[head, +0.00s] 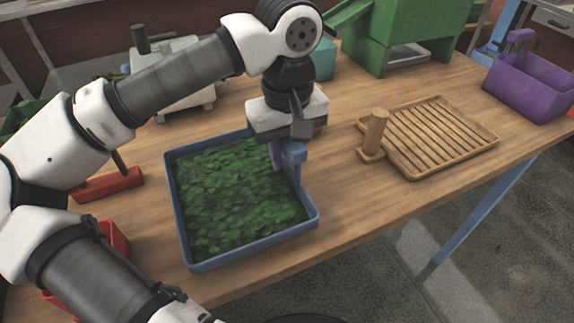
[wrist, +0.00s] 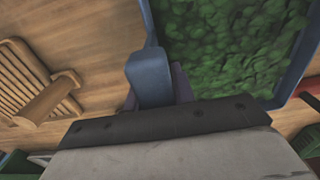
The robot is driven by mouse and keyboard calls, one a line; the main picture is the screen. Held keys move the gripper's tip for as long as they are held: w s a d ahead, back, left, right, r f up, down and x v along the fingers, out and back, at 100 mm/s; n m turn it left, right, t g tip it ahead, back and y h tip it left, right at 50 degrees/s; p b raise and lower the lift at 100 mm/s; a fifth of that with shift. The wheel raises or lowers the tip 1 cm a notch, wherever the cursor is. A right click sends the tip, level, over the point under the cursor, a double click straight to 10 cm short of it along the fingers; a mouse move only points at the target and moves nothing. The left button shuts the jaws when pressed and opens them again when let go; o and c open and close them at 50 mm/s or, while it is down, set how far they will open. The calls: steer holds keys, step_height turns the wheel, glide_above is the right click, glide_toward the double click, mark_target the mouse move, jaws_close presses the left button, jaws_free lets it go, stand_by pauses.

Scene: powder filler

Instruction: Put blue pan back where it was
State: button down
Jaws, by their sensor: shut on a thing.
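The blue pan (head: 252,241) is a square tray with low walls, full of green leaf-like pieces (head: 225,195). It sits at the middle of the wooden table in the head view, on or just above the top; I cannot tell which. My gripper (head: 285,160) is at the pan's right side, shut on its upright blue handle (head: 295,153). In the wrist view the handle (wrist: 149,78) stands between the jaws, and part of the pan (wrist: 150,22) with its green contents (wrist: 225,45) shows beyond. The fingertips are mostly hidden.
A slatted wooden tray (head: 430,135) with an upright handle lies right of the pan. A purple bin (head: 530,88) stands at the far right. A green machine (head: 405,35) and a white scale-like device (head: 180,80) stand behind. A red tool (head: 107,186) lies left. Bare table (head: 345,205) shows between the trays.

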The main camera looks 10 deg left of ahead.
mark_target(288, 173)
steer(key=shift+f, duration=1.95)
steer(key=shift+f, duration=0.1)
steer(key=shift+f, duration=0.15)
steer(key=c, duration=1.2)
jaws_free()
steer(key=shift+o, duration=0.2)
steer(key=shift+r, duration=0.2)
step_height(288, 173, up, 12)
steer(key=shift+r, duration=0.1)
